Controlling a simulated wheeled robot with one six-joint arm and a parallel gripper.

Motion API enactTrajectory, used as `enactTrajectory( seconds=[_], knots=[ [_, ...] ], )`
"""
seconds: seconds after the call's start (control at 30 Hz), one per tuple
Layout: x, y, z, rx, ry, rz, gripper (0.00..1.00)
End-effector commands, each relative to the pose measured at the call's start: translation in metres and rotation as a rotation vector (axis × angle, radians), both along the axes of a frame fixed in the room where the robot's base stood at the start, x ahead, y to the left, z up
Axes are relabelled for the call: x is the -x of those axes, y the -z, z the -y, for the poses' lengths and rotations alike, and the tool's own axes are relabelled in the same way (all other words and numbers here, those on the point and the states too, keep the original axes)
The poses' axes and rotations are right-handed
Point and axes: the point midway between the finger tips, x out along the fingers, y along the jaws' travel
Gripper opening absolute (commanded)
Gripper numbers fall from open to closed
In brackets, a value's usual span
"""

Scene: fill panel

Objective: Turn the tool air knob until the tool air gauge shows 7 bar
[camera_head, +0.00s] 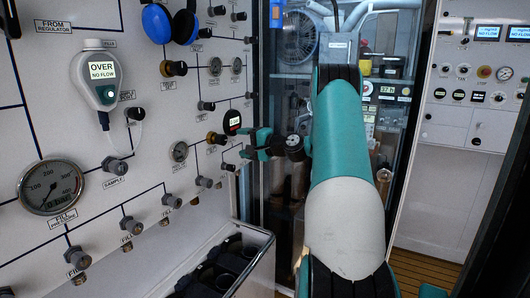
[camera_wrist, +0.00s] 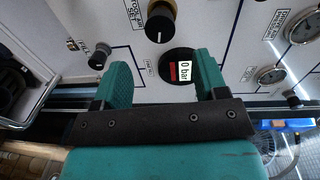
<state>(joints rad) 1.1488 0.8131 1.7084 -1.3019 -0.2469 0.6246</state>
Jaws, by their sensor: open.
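The round digital gauge (camera_wrist: 178,68) reads 0 bar in the wrist view. It also shows in the head view as a dark, red-rimmed gauge (camera_head: 232,122), its reading too small to be sure of. A black knob with a brass collar (camera_wrist: 160,22) sits next to the gauge; it also shows in the head view (camera_head: 216,138). My gripper (camera_head: 245,143) is open and empty in front of the panel. In the wrist view my gripper (camera_wrist: 162,60) has its fingers either side of the gauge, short of the knob.
The white panel carries several other knobs, a large pressure gauge (camera_head: 51,187) and a hanging meter (camera_head: 104,77) reading OVER NO FLOW. A small black knob (camera_wrist: 99,56) is near the left finger.

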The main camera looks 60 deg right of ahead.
Motion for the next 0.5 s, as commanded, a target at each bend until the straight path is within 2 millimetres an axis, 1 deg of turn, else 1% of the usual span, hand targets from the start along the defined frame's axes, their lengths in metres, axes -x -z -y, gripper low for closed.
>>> enactTrajectory(
  seconds=[0.03,0.2,0.33,0.5],
  knots=[
    [0.014,0.003,0.003,0.001,0.006,-0.001,0.66],
    [0.052,0.0,0.005,0.001,0.005,-0.001,0.66],
    [0.072,-0.003,0.006,0.0,0.004,-0.001,0.66],
    [0.083,-0.005,0.006,0.0,0.001,0.0,0.66]
  ],
)
